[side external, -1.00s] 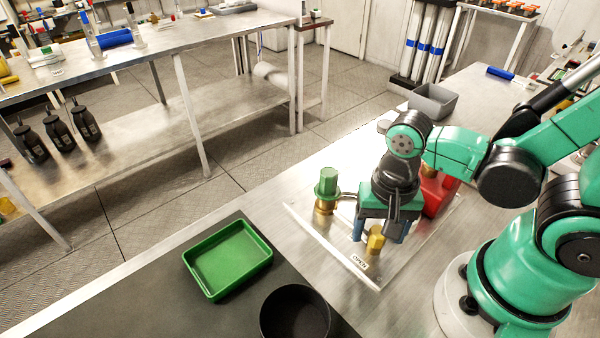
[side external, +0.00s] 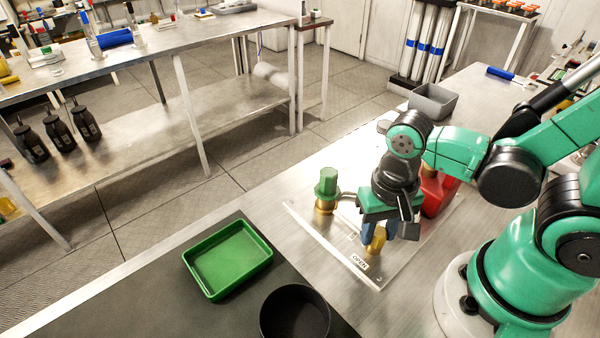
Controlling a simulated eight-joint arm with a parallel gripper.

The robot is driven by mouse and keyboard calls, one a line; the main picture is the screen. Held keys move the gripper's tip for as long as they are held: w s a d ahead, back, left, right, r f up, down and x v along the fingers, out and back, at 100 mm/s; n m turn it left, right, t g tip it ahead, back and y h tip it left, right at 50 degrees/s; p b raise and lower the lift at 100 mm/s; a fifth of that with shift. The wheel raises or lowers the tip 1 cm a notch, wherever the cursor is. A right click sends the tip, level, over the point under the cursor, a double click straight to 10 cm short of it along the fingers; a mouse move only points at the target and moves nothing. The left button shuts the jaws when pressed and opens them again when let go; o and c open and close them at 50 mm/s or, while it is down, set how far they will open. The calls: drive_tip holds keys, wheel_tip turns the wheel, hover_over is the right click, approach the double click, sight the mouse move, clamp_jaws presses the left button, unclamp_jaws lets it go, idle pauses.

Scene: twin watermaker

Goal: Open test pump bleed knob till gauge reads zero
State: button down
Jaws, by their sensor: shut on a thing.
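My gripper (side external: 384,238) points down over the clear test plate and is shut on the yellow bleed knob (side external: 377,239). A blue finger covers part of the knob, and the gripper body looks turned about its vertical axis. An "OPEN" label (side external: 360,262) lies on the plate in front of the knob. A brass fitting with a green top (side external: 328,188) stands upright to the left. The red pump body (side external: 437,192) is behind and to the right, partly hidden by my arm. I cannot make out the gauge or its reading.
A green tray (side external: 228,260) and a black round bowl (side external: 295,314) sit on the dark mat at the front left. A grey bin (side external: 433,102) stands at the back of the bench. The metal bench left of the plate is clear.

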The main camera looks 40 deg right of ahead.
sight(379, 231)
drive_tip(key=n, duration=1.4)
drive_tip(key=shift+n, duration=0.3)
idle(0.4)
drive_tip(key=c, duration=0.5)
unclamp_jaws()
drive_tip(key=shift+r, duration=0.15)
drive_tip(key=shift+r, duration=2.65)
